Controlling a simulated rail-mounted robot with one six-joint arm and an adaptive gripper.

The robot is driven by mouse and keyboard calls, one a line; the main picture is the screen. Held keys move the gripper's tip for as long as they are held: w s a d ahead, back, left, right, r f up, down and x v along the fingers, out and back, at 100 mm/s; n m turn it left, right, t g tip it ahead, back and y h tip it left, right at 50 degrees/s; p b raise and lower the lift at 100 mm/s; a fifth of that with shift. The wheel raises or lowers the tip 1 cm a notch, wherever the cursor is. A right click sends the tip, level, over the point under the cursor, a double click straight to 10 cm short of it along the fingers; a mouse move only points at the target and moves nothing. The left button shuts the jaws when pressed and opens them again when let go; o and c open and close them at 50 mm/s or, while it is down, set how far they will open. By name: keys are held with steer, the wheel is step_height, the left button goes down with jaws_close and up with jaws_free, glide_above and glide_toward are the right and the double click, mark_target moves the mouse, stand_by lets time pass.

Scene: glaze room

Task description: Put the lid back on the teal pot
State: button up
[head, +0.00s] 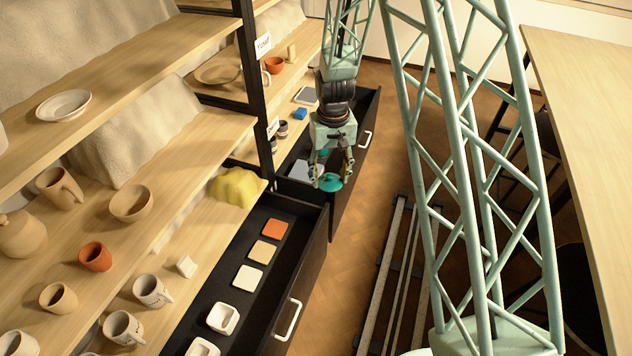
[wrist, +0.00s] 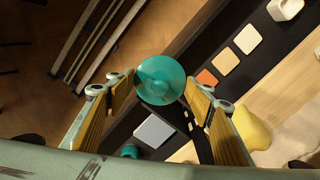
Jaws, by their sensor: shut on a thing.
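A round teal lid (head: 329,183) hangs at the tips of my gripper (head: 332,174). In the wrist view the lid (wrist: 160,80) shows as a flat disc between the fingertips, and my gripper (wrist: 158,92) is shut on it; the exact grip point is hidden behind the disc. A small teal object (wrist: 130,152), probably the teal pot, sits in the dark drawer below and behind the lid. In the head view my gripper mostly hides that spot, so I cannot tell whether the pot is open.
Two dark drawers stand pulled out: the near one (head: 313,240) holds tiles and white dishes, the far one (head: 357,160) holds a grey slab (wrist: 154,131). A yellow lump (head: 238,187) lies on the shelf beside them. Shelves with pots are left; floor rails (head: 392,265) run right.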

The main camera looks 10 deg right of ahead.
mark_target(336, 183)
steer(key=shift+s+d+r, duration=0.75)
steer(key=shift+d+r, duration=0.15)
steer(key=shift+r, duration=0.05)
